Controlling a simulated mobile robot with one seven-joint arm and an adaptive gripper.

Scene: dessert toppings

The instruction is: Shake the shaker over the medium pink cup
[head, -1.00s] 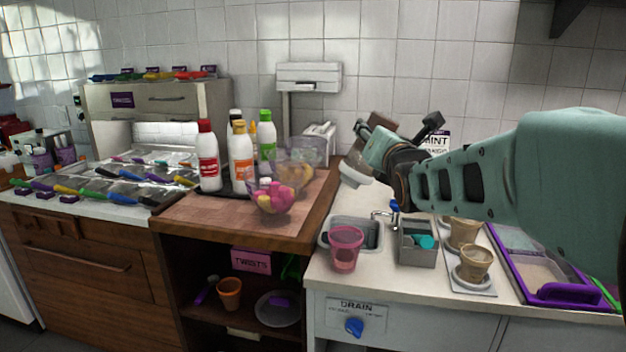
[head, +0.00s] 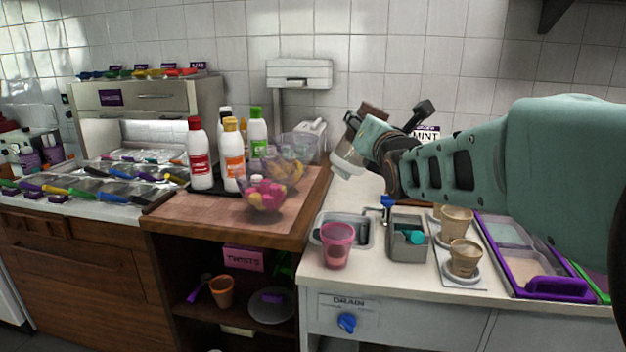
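The pink cup (head: 337,246) stands upright on the white counter in front of the grey sink basin. My gripper (head: 366,139) is above and behind the cup in the picture, slightly to its right. It appears shut on the shaker (head: 347,160), which shows a pale end pointing down and left and a brown part at the upper right. The shaker is tilted and well above the cup, not touching it. The fingertips are partly hidden by the shaker and gripper body. I cannot see anything falling from it.
A grey bin (head: 408,245) with a teal item stands right of the cup. Tan cups (head: 464,257) on saucers and a purple-framed tray (head: 540,288) are further right. Left is a wooden board (head: 200,222) with glass bowls (head: 263,199) and bottles (head: 200,160).

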